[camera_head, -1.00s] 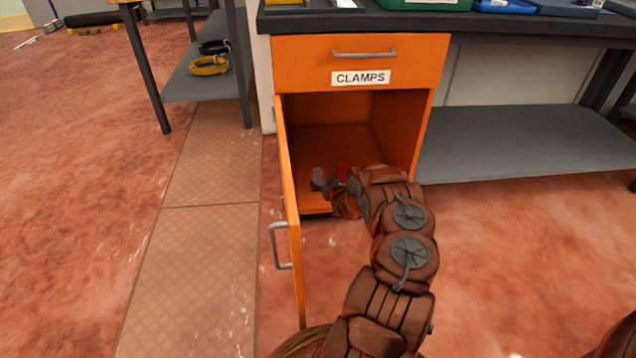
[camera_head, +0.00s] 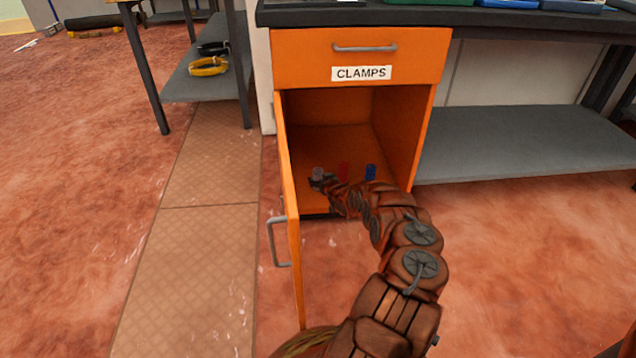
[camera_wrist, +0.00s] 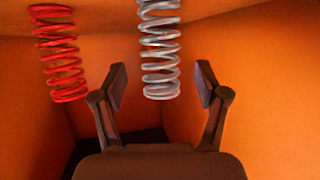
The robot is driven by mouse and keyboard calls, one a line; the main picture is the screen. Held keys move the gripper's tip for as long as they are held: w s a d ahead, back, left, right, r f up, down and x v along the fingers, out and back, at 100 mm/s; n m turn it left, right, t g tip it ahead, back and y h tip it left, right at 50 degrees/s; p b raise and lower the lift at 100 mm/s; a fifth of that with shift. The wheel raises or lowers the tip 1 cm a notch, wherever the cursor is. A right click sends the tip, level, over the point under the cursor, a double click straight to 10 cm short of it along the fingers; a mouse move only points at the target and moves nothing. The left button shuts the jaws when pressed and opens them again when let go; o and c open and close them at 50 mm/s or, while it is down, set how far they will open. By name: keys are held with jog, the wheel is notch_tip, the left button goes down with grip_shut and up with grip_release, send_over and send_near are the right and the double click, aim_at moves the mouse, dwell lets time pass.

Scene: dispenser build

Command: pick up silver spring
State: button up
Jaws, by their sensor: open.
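The silver spring (camera_wrist: 160,50) stands in the open orange cabinet. In the wrist view it appears between the two fingers of my gripper (camera_wrist: 161,86), with a gap on each side. The top of that view cuts off one of its ends. In the head view the silver spring (camera_head: 318,173) is small, at the left of the cabinet floor, partly hidden by my gripper (camera_head: 320,182). My gripper is open and holds nothing.
A red spring (camera_wrist: 60,55) stands beside the silver one and also shows in the head view (camera_head: 343,170). A blue spring (camera_head: 370,172) stands farther right. The orange cabinet door (camera_head: 291,215) is open on the left, and the side wall (camera_head: 410,140) bounds the right.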

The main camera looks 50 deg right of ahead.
jog(key=shift+b+x, duration=0.45)
jog(key=shift+x, duration=0.45)
jog(key=c, duration=1.3)
